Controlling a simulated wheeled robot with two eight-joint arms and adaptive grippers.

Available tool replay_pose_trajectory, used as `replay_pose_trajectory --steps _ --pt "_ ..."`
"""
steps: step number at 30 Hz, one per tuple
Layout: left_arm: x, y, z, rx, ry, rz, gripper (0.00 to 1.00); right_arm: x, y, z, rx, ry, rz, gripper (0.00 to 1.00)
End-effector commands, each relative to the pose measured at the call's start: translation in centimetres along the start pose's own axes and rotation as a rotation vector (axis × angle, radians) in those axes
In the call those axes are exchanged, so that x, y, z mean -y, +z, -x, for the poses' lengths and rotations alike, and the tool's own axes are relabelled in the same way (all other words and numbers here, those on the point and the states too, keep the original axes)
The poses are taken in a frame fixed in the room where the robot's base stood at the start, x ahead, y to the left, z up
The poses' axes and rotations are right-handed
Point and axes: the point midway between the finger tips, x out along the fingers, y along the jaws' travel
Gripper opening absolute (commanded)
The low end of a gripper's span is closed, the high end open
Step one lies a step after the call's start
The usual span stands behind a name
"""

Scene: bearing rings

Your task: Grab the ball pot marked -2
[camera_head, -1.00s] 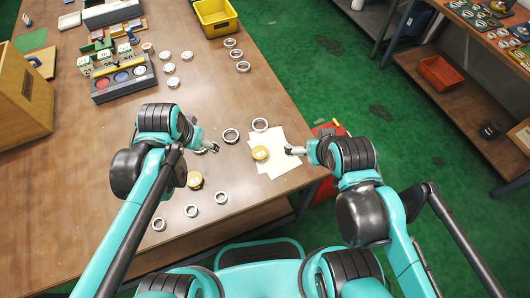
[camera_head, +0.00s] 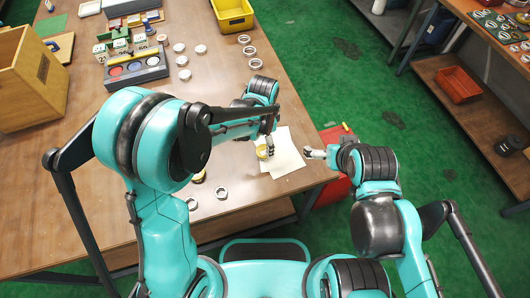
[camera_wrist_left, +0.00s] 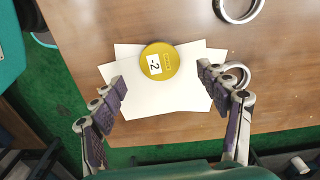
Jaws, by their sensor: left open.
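The ball pot marked -2 (camera_wrist_left: 159,61) is a round yellow pot with a white label, on white sheets of paper (camera_wrist_left: 130,57). In the head view the pot (camera_head: 261,151) is partly hidden by my left gripper (camera_head: 270,146). In the left wrist view my left gripper (camera_wrist_left: 162,78) is open and empty. Its fingers point towards the pot, one on each side, with gaps between them and the pot. My right gripper (camera_head: 309,153) is right of the papers, clear of the pot; its jaws are too small to judge.
A second yellow pot (camera_head: 199,177) is mostly hidden behind my left arm. Metal rings (camera_head: 221,193) lie near the front edge, and a ring (camera_wrist_left: 236,75) lies beside the right finger. A yellow bin (camera_head: 233,14) and a grey rack (camera_head: 137,69) stand farther back.

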Motion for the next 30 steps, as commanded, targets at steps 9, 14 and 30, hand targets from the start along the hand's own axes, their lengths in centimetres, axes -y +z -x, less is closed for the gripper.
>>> replay_pose_trajectory --steps 9,14,30 --pt "-0.1 -0.1 -4.2 -0.001 -0.001 0.002 0.75 0.0 1.3 -1.8 0.0 0.0 0.0 1.0" --pt "-0.1 -0.1 -5.8 -0.001 -0.001 0.003 0.75 0.0 1.6 -2.2 0.0 0.0 0.0 1.0" --pt "-0.1 -0.1 -5.7 -0.001 -0.001 0.003 0.17 0.0 1.5 -2.1 0.0 0.0 0.0 1.0"
